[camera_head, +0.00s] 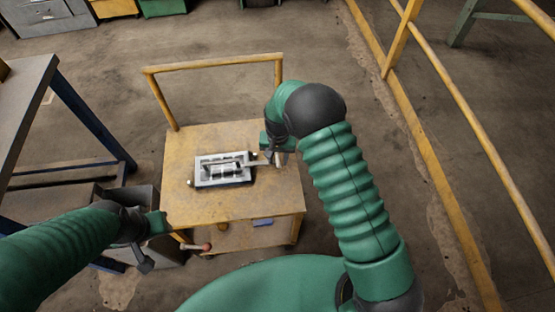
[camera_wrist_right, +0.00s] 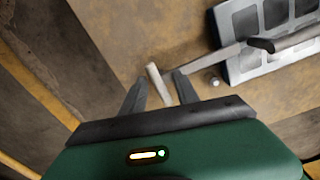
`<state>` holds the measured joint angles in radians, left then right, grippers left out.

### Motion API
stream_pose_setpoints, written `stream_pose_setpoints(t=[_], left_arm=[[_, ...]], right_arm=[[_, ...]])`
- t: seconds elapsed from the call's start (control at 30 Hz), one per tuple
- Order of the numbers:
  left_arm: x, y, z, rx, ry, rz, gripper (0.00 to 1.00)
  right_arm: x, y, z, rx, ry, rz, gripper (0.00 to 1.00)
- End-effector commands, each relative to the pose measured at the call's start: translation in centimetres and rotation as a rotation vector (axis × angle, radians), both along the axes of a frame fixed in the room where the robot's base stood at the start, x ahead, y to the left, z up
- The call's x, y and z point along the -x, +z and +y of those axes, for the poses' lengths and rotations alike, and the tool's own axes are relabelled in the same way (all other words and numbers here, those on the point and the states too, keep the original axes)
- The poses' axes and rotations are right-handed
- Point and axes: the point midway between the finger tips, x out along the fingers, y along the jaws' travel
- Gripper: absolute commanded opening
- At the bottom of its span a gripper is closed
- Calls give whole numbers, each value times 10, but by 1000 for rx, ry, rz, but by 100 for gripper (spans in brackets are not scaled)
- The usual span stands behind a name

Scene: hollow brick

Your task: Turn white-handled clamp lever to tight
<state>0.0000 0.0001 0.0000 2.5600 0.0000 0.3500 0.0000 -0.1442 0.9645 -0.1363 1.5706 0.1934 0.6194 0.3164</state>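A grey metal clamp fixture (camera_head: 232,181) lies on the wooden cart top, left of my right gripper. A flat lever arm (camera_wrist_right: 215,58) runs from the fixture (camera_wrist_right: 240,73) toward my right gripper, with a short white handle (camera_wrist_right: 158,82) near its end. My right gripper (camera_wrist_right: 160,92) is open, its two dark fingers on either side of the white handle, with gaps visible. In the head view my right gripper (camera_head: 279,160) is at the fixture's right, partly hidden by my arm. My left gripper (camera_head: 150,240) is at the cart's front left; its fingers are unclear.
The wooden cart (camera_head: 270,203) has a yellow push rail (camera_head: 215,62) at the back. A red-ended rod (camera_head: 205,247) and a blue item (camera_head: 262,222) show at its front. A workbench (camera_head: 25,100) stands at left, a yellow railing (camera_head: 455,90) at right.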

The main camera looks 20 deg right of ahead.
Motion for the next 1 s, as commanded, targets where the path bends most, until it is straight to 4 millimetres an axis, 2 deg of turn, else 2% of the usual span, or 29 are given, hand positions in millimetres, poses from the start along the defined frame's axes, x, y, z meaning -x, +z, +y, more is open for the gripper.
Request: stream_pose_setpoints(t=[0.3,0.5,0.67,1.0], left_arm=[[0,16,0,0,0,0,36],[0,22,0,0,0,0,36],[0,23,0,0,0,0,36],[0,23,0,0,0,0,36]], right_arm=[[-2,93,0,-1,1,-6,37],[-2,138,1,-1,-1,-2,37],[-1,152,0,0,0,0,37],[-1,153,0,0,-1,1,37]])
